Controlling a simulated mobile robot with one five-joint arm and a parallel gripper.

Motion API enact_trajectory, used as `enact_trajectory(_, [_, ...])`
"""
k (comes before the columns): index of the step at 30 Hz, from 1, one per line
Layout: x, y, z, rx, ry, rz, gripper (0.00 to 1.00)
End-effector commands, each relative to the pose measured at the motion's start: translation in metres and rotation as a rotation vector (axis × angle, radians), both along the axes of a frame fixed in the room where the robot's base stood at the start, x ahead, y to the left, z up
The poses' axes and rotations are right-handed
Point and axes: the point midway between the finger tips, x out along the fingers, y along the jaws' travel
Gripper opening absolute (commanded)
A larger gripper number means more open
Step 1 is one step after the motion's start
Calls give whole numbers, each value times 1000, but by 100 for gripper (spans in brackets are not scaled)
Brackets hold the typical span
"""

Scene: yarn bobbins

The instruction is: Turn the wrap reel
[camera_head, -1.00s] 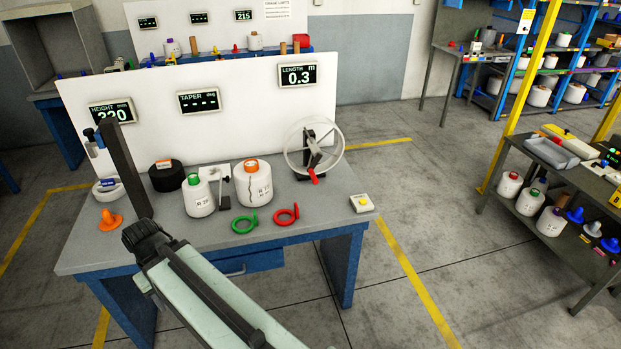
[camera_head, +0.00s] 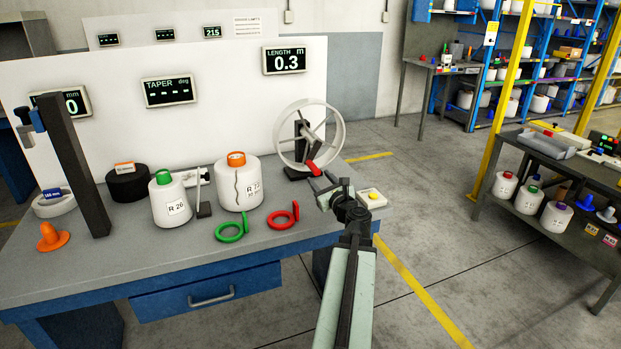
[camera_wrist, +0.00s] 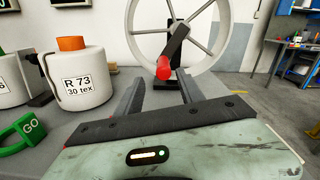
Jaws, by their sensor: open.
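The wrap reel is a white spoked wheel (camera_head: 336,125) on a black stand at the right end of the bench. Its crank carries a red handle (camera_head: 313,168), which points toward me. In the wrist view the reel (camera_wrist: 211,46) fills the top middle, and the red handle (camera_wrist: 163,68) shows just beyond and between the fingertips. My gripper (camera_head: 326,190) is open and empty, just in front of the handle and slightly below it. I cannot tell from these frames whether a finger touches it. The length display (camera_head: 291,59) above the reel reads 0.3 m.
Two white bobbins, R 26 (camera_head: 171,203) and R 73 (camera_head: 240,184), stand left of the reel. A green ring tag (camera_head: 232,231) and a red one (camera_head: 283,217) lie in front. A small box with a yellow button (camera_head: 373,198) sits at the bench's right corner.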

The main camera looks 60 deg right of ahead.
Motion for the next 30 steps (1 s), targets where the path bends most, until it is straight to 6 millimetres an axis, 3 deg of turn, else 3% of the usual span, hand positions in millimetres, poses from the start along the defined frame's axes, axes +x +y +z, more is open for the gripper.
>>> enact_trajectory(8, [-3,-14,1,2,-3,-18,45])
enact_trajectory(19, [45,-53,1,0,-1,-21,45])
enact_trajectory(27, [49,-55,1,0,-1,-24,45])
enact_trajectory(28, [49,-55,1,0,-1,-24,42])
enact_trajectory(30, [49,-55,1,0,-1,-24,23])
